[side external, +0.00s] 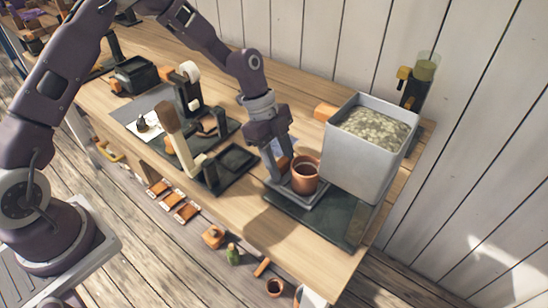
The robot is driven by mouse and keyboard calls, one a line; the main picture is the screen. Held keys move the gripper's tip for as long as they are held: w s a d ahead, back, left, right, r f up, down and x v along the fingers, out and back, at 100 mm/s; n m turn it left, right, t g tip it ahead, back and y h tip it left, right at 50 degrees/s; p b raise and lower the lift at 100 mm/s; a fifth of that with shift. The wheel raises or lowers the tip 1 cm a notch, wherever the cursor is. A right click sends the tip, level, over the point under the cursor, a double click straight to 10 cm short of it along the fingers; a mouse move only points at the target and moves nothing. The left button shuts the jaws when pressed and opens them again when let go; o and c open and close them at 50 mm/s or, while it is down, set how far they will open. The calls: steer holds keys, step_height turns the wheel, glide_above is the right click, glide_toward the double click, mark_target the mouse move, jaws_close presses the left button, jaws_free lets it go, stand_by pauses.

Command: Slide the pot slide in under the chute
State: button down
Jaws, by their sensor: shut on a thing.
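The pot slide (318,200) is a small grey tray on a dark base plate (318,222) near the right end of the bench. A terracotta pot (305,176) stands upright on it. My gripper (277,170) points down at the left side of the pot slide, shut on what looks like its orange handle (283,163). The fingers partly hide the grip. The chute (358,165) is a large grey box full of pale gravel, to the right of the pot. The pot appears beside its left wall; the chute's underside and outlet are hidden.
A dark tray (232,163) and a brush (175,135) on a stand are left of my gripper. A glass cylinder (424,68) stands behind the chute. The wall closes off the back. Bare bench lies in front of the dark tray.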

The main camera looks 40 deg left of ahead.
mark_target(315, 185)
steer(key=d, duration=0.9)
steer(key=c, duration=0.9)
jaws_free()
steer(key=shift+o, duration=0.5)
steer(key=shift+a+r, duration=0.1)
steer(key=shift+a, duration=0.05)
steer(key=v, duration=0.7)
